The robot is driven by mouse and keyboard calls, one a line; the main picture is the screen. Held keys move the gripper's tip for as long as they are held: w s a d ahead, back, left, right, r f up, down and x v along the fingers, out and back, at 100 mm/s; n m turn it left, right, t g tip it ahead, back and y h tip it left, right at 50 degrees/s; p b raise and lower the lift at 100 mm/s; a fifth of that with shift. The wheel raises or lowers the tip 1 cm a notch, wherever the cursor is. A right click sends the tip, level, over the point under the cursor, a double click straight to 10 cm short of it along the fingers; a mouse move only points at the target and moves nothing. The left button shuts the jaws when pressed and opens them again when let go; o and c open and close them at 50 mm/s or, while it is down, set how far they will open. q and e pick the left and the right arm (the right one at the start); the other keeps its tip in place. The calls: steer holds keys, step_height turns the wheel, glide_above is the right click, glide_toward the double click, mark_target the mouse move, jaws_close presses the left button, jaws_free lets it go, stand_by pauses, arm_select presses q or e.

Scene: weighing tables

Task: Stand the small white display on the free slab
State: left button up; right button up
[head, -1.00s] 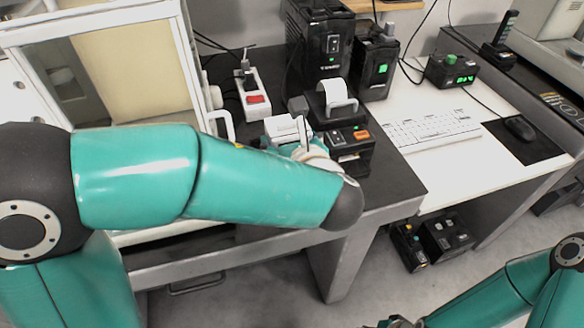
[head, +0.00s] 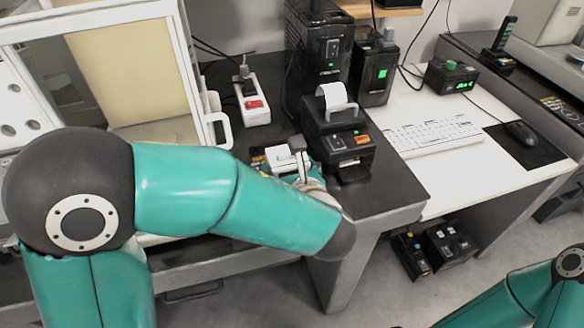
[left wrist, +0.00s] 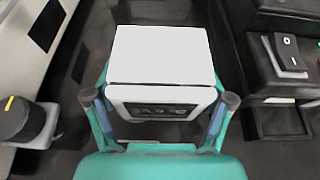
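The small white display (head: 281,159) is in my left gripper (head: 293,164), above the dark tabletop left of the printer. In the left wrist view the display (left wrist: 160,58) shows its blank white top and a dark lettered strip on its near face. The left gripper's fingers (left wrist: 160,99) lie along its two sides and appear shut on it. My left forearm hides part of the gripper in the head view. A dark slab-like top (head: 385,188) lies around and below it; whether the display touches it I cannot tell. My right gripper is out of frame.
A black label printer (head: 338,140) stands close on the right. A white power strip (head: 254,105) lies behind, and a glass-sided balance cabinet (head: 130,65) stands left. The keyboard (head: 432,136) is farther right. The front right corner of the dark top is bare.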

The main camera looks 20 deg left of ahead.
arm_select(q)
steer(key=shift+o, duration=1.1)
steer(key=shift+r, duration=0.15)
steer(key=p+v, duration=0.4)
steer(key=v, duration=0.7)
steer(key=shift+s+d+r, duration=0.1)
steer(key=shift+s+d, duration=0.15)
steer(key=shift+s, duration=0.15)
